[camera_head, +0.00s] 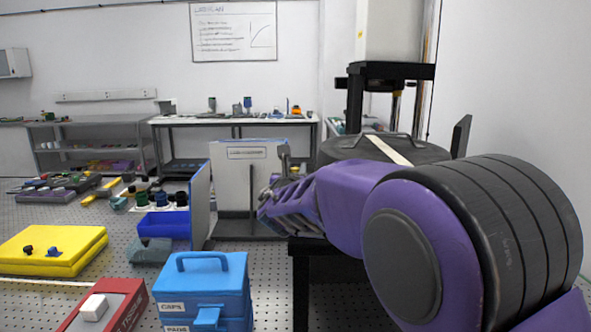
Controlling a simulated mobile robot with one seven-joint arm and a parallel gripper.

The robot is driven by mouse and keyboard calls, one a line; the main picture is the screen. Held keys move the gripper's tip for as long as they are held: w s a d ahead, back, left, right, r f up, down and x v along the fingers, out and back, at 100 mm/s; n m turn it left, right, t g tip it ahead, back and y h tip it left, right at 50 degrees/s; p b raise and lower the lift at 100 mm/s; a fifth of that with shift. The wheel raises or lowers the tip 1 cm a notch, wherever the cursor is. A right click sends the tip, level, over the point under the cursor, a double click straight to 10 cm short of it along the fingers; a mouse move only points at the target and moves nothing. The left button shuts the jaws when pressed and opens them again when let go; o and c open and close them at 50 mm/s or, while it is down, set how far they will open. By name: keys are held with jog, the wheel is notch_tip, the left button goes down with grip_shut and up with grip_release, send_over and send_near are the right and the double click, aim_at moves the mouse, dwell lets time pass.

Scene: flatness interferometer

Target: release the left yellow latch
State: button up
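I cannot make out a yellow latch in this view; it may be hidden behind my purple arm. A round dark drum-like housing (340,148), with a handle and a pale strip on its lid, stands on a black stand behind my arm. My arm reaches in from the lower right. My gripper (277,188) is at its far left end, in front of a pale labelled panel (235,178). Grey metal parts show beside the gripper, but the fingers are too small and partly hidden to read, and I cannot tell if it holds anything.
A blue CAPS box (207,277) stands at the front on the perforated table. A yellow case (55,248) with dark knobs and a red box (120,302) lie to its left. A blue bin (163,226) with dark-capped bottles stands behind. A bench (235,120) lines the back wall.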

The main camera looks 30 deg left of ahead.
grip_shut()
jog(key=shift+m+h, duration=0.3)
jog(key=shift+h, duration=0.2)
jog(key=shift+a+m+t+h+b, duration=0.1)
jog(key=shift+m+t+h+b, duration=0.3)
jog(key=shift+m+h, duration=0.25)
jog(key=m+h, duration=0.1)
jog(key=h, duration=0.1)
jog(key=m+h, duration=0.2)
jog(key=h, duration=0.1)
jog(key=shift+t+h+p, duration=0.3)
jog(key=shift+h+p, duration=0.05)
jog(key=shift+p, duration=0.05)
jog(key=shift+m+h, duration=1.15)
jog(key=shift+h, duration=0.45)
jog(key=shift+m+g+h, duration=0.3)
jog(key=shift+g+h, duration=0.1)
jog(key=o, duration=0.7)
grip_release()
